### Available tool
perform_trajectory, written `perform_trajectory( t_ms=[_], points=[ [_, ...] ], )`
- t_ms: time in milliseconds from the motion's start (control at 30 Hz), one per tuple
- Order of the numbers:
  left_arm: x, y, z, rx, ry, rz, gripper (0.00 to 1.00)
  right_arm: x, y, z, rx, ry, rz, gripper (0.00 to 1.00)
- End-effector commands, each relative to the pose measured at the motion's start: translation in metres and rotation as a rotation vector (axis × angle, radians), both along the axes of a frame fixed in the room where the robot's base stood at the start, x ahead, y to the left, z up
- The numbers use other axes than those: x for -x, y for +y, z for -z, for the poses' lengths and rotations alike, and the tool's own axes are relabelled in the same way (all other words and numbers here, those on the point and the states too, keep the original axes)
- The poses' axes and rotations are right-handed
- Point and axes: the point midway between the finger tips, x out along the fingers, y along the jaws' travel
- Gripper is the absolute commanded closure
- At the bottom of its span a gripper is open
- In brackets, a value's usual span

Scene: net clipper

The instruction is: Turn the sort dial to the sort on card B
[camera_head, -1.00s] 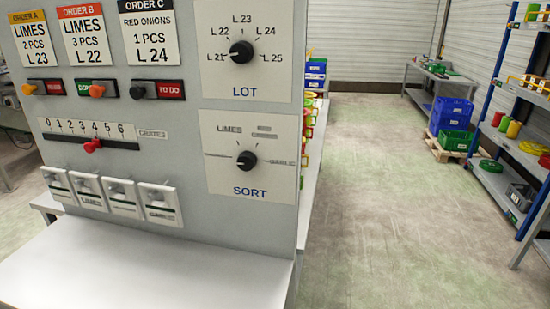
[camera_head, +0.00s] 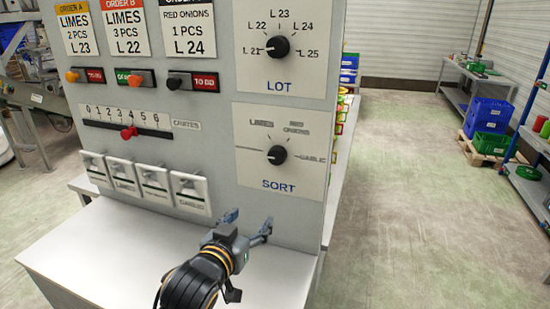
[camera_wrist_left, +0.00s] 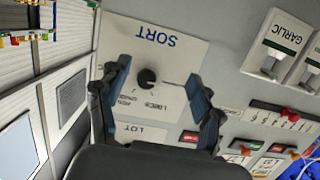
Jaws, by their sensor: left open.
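The sort dial (camera_head: 277,155) is a black knob on a white plate marked SORT, with LIMES at upper left, RED ONIONS at upper right and GARLIC at right. Which mark its pointer faces is too small to tell. Card B (camera_head: 124,30) reads LIMES, 3 PCS, L 22. My left gripper (camera_head: 249,220) is open and empty, below and left of the sort dial, above the white ledge. In the left wrist view, the sort dial (camera_wrist_left: 147,77) shows upside down between the open fingers (camera_wrist_left: 158,78), beyond them and apart. My right gripper is not in view.
The lot dial (camera_head: 278,47) sits above the sort plate. A slider with a red knob (camera_head: 128,133) and several rocker switches (camera_head: 153,181) are at left. The white ledge (camera_head: 90,255) juts out below.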

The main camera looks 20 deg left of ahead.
Motion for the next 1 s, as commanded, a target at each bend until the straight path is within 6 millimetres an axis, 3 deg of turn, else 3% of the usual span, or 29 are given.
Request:
perform_trajectory(
  t_ms=[33,100,200,367,800,1000],
  points=[
    [-0.010,-0.001,-0.028,0.006,-0.076,0.004,0.34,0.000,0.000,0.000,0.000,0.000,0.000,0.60],
    [-0.016,-0.002,-0.053,0.017,-0.149,0.008,0.34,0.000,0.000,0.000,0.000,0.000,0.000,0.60],
    [-0.021,-0.003,-0.071,0.024,-0.198,0.012,0.34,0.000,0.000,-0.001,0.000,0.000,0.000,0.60],
    [-0.036,-0.003,-0.075,0.026,-0.206,0.012,0.34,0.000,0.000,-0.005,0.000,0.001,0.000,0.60],
    [-0.126,-0.007,-0.075,0.026,-0.202,0.012,0.34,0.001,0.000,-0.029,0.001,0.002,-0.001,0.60],
    [-0.150,-0.007,-0.074,0.025,-0.203,0.012,0.34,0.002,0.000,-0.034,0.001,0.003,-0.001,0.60]
  ],
)
